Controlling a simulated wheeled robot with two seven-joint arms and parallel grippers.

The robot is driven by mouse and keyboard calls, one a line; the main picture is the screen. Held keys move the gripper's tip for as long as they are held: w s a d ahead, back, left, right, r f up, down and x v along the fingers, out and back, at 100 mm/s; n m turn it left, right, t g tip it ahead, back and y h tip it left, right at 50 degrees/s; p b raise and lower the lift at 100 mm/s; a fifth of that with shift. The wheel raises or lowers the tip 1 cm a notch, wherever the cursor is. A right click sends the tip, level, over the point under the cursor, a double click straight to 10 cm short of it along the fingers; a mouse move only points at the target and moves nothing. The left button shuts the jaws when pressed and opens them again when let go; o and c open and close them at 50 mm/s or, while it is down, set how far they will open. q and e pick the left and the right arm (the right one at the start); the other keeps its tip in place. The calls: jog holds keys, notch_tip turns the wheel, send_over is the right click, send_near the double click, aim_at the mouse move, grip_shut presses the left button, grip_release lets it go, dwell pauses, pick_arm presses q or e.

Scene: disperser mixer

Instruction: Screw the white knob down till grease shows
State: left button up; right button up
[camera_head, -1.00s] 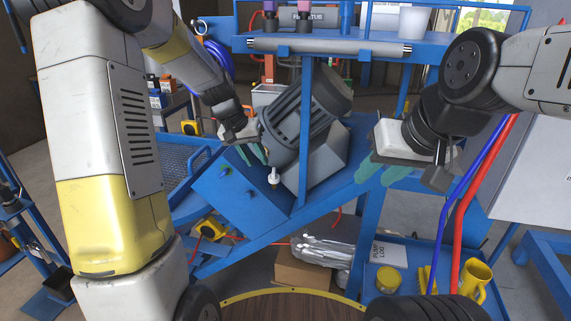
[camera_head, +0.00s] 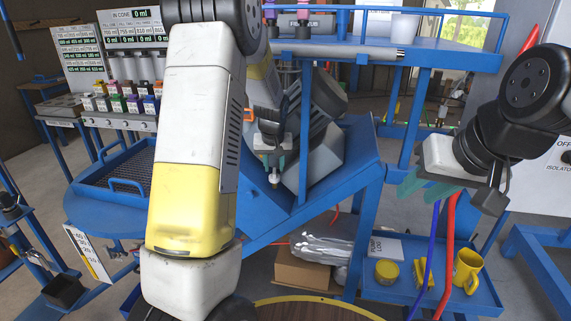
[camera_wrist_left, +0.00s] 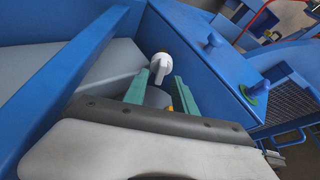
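The white knob (camera_head: 274,180) stands on the blue sloping frame below the grey motor (camera_head: 322,110). My left gripper (camera_head: 275,160) is just above the knob, pointing down. Its green fingers (camera_wrist_left: 168,85) are apart, with the knob at and between their tips; I cannot tell whether they touch it. My right gripper (camera_head: 426,188) is open and empty, off to the right of the frame. No grease is visible around the knob.
My left arm covers the middle left of the head view. A blue mesh tray (camera_head: 118,178) is at the left. A blue post (camera_head: 305,130) rises beside the motor. A lower blue shelf (camera_head: 405,300) holds a yellow mug (camera_head: 467,268) and a yellow tin (camera_head: 386,271).

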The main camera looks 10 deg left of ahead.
pick_arm(q)
jog(key=shift+x, duration=1)
grip_shut()
jog(key=shift+a+m+h, duration=0.2)
jog(key=shift+m+h, duration=0.3)
jog(key=shift+m, duration=0.5)
jog(key=shift+d+m, duration=0.1)
jog(key=shift+m, duration=0.7)
grip_release()
